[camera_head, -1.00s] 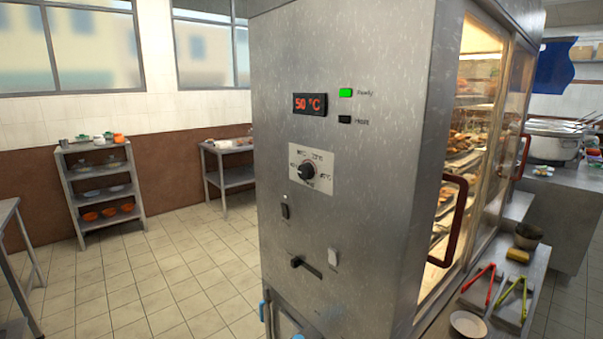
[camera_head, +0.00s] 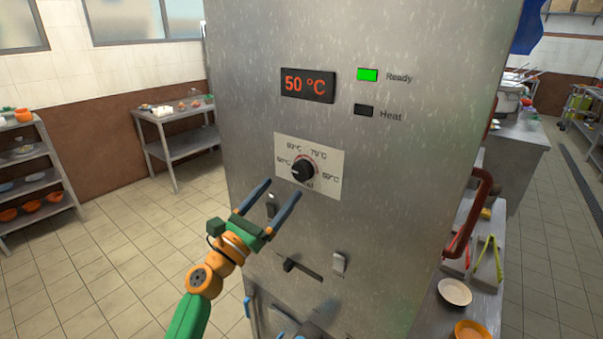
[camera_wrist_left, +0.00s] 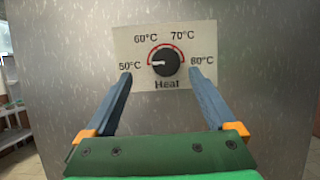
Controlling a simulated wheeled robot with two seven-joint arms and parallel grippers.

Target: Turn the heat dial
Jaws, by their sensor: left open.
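The heat dial (camera_head: 303,170) is a round black knob on a pale label plate on the steel cabinet's face. In the left wrist view the dial (camera_wrist_left: 165,60) has its white mark pointing left, toward 50°C, with 60, 70 and 80°C around it. My left gripper (camera_head: 269,194) is open and empty, in front of the panel and a little below and left of the dial. In the left wrist view its two fingers (camera_wrist_left: 161,78) spread to either side of the dial, apart from it. A small blue and dark part shows at the bottom of the head view; I cannot tell its state.
The display (camera_head: 308,86) reads 50 °C. The green Ready light (camera_head: 368,75) is lit and the Heat light (camera_head: 364,111) is dark. A switch (camera_head: 339,262) and a slotted lever (camera_head: 289,265) sit below the dial. A red-brown door handle (camera_head: 481,205) sticks out at right.

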